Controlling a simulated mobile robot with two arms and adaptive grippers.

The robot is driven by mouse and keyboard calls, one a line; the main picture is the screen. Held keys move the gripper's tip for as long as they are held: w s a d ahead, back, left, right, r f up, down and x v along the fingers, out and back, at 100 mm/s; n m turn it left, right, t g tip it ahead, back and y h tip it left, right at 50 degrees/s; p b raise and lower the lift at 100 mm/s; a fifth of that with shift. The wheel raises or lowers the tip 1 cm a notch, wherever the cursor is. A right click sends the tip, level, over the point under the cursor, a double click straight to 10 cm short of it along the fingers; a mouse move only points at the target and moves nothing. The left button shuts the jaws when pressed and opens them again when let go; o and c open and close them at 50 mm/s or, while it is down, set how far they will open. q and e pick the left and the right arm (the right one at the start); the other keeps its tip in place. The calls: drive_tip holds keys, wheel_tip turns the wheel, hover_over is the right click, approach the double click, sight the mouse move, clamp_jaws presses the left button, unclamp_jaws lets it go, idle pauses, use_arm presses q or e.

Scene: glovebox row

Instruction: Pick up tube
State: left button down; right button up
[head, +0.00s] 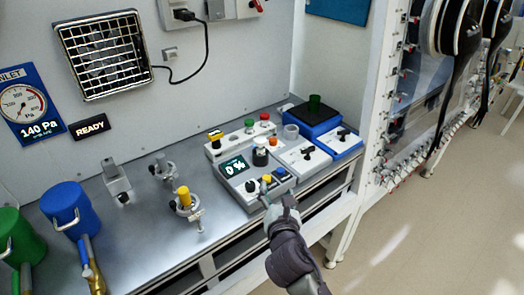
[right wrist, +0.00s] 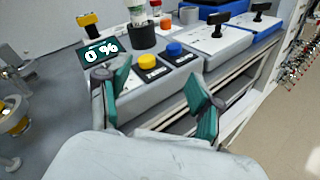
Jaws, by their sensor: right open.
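A small clear tube (right wrist: 137,12) stands upright in a black round holder (right wrist: 142,38) on the grey instrument with the 0 % display. In the head view the tube's pale top (head: 260,142) shows above the same holder; its lower part is hidden inside. My right gripper (head: 275,196) is at the front edge of that instrument. In the right wrist view its teal-padded fingers (right wrist: 150,88) are spread apart with nothing between them. The holder and tube are beyond the fingertips, not touching them. My left gripper is not in view.
Yellow (right wrist: 147,61) and blue (right wrist: 174,50) buttons sit just beyond my fingers. White boxes with black knobs (head: 302,156) and a blue box (head: 312,120) stand to the right. Clamp fixtures (head: 186,203) are to the left. The bench's front edge is close.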

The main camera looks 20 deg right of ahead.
sight(261, 147)
drive_tip(key=w+r+n, duration=0.1)
drive_tip(key=a+r+n+t, duration=0.1)
drive_tip(key=r+n, duration=0.1)
drive_tip(key=w+a+r+n+t, duration=0.1)
drive_tip(key=n, duration=0.1)
drive_tip(key=shift+w+a+r, duration=0.2)
drive_tip(key=shift+w, duration=0.1)
drive_tip(key=p+x, duration=0.1)
drive_tip(key=x, duration=1.2)
drive_tip(key=shift+w+f, duration=0.15)
drive_tip(key=shift+w, duration=0.05)
drive_tip(key=shift+s+d, duration=0.1)
drive_tip(key=shift+c, duration=0.4)
drive_tip(key=c, duration=1.1)
